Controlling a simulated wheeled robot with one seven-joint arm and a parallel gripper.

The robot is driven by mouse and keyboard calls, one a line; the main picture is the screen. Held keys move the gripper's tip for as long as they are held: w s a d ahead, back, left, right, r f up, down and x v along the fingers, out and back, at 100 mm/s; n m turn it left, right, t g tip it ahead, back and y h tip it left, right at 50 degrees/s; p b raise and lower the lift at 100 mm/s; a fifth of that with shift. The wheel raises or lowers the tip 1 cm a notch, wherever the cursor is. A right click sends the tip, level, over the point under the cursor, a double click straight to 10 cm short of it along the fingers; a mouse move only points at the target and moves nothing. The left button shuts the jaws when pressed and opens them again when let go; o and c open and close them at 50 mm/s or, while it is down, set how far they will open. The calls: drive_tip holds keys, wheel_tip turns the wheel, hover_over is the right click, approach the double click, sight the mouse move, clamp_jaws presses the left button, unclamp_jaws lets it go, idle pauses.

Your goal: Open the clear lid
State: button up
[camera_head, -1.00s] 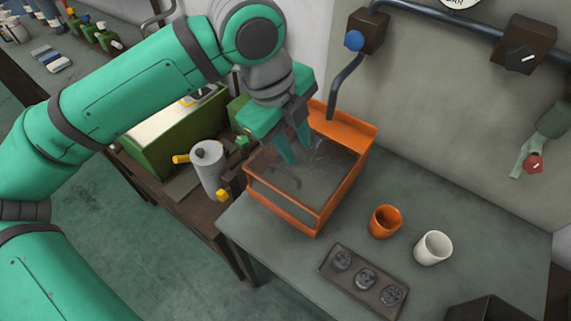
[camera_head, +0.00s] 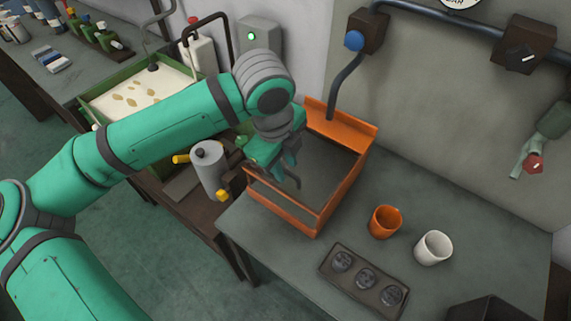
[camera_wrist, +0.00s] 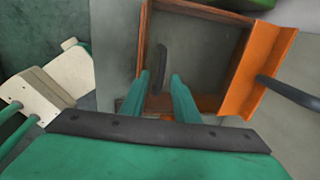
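The orange box (camera_head: 345,190) stands at the back left of the grey table, and it also shows in the wrist view (camera_wrist: 245,70). Its clear lid (camera_head: 322,170) looks closed and is hard to make out. A dark bar handle (camera_head: 297,182) sits on the lid. In the wrist view, the handle (camera_wrist: 161,65) lies between the fingertip lines. My gripper (camera_head: 286,164) is over the lid close to the handle, pointing down. In the wrist view, my gripper (camera_wrist: 160,76) is open, with a gap on both sides of the handle. I cannot tell whether a finger touches it.
An orange cup (camera_head: 385,222), a white cup (camera_head: 433,248) and a dark tray (camera_head: 345,277) with round pieces stand right of the box. A grey cylinder (camera_head: 208,165) stands to its left. A dark pipe (camera_head: 345,85) comes down behind the box.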

drive_tip(key=shift+f, duration=0.3)
drive_tip(key=shift+w, duration=0.1)
drive_tip(key=shift+d, duration=0.1)
clamp_jaws()
drive_tip(key=shift+r, duration=0.2)
